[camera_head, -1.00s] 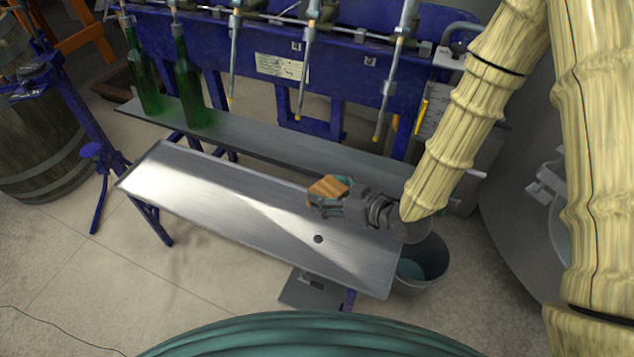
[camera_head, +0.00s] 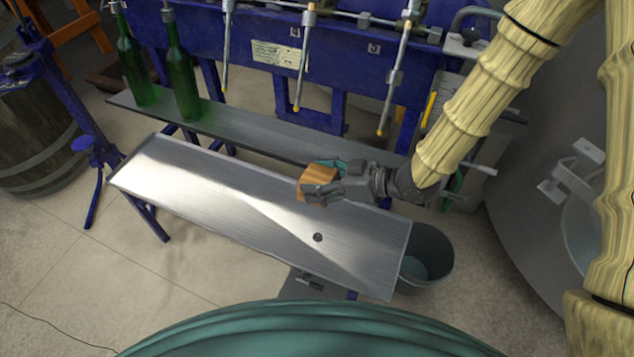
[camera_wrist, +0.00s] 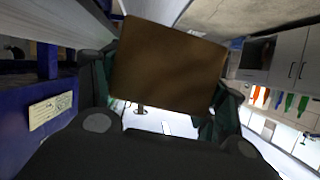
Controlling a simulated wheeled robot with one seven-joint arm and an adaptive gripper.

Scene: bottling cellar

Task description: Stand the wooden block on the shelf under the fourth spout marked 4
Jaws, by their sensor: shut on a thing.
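The wooden block (camera_head: 315,180) is held in my gripper (camera_head: 322,185), above the back edge of the bright metal table. It also shows in the wrist view (camera_wrist: 168,65) as a brown face between the teal finger pads. The narrow grey shelf (camera_head: 255,138) runs behind the table, under a row of spouts. Counting the two bottle positions, the fourth spout from the left (camera_head: 302,75) hangs above bare shelf, up and left of the block. A small number plate (camera_head: 295,32) is on the blue frame near it; its digit is too small to read.
Two green bottles (camera_head: 183,80) stand at the shelf's left end. Another spout (camera_head: 388,100) hangs right of the fourth, near my arm. The bright metal table (camera_head: 220,200) lies in front, bare but for a dark hole. A grey bucket (camera_head: 432,250) stands at its right end.

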